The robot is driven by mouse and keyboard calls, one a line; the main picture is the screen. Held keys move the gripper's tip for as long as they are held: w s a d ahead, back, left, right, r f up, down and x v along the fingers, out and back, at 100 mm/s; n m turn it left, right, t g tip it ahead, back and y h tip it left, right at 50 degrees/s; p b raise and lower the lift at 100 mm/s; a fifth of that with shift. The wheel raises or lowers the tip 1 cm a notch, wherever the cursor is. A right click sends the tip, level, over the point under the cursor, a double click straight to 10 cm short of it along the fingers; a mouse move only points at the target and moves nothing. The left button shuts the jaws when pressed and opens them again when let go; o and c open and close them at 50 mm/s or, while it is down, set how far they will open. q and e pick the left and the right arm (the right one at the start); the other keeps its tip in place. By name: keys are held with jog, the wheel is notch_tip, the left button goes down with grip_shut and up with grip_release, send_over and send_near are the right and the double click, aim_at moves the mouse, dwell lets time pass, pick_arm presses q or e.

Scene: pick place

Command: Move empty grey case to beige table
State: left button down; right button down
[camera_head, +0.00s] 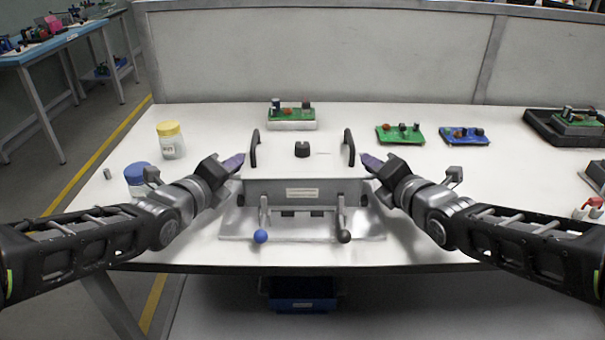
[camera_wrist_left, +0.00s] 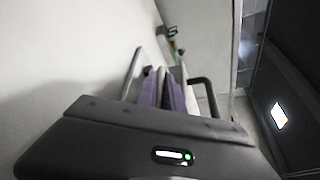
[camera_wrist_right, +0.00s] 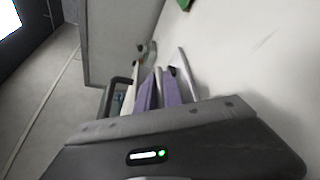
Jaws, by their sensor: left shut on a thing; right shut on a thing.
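The grey case (camera_head: 305,190) sits on the near middle of the white table (camera_head: 220,130). It has two black upright handles, a black knob on top and two front levers with blue and black balls. My left gripper (camera_head: 238,161) is shut on its left upper edge; the purple fingers (camera_wrist_left: 167,92) also show against the edge in the left wrist view. My right gripper (camera_head: 369,161) is shut on its right upper edge, with purple fingers (camera_wrist_right: 160,92) in the right wrist view. The inside of the case is hidden. No clearly beige table shows.
Green boards (camera_head: 292,114) (camera_head: 400,134) and a blue board (camera_head: 464,135) lie behind. Yellow-lidded (camera_head: 171,140) and blue-lidded (camera_head: 138,178) jars stand left. A black tray (camera_head: 570,128) is at right. A grey partition (camera_head: 320,55) closes the back. A blue bin (camera_head: 302,294) is below.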

dwell(0.4)
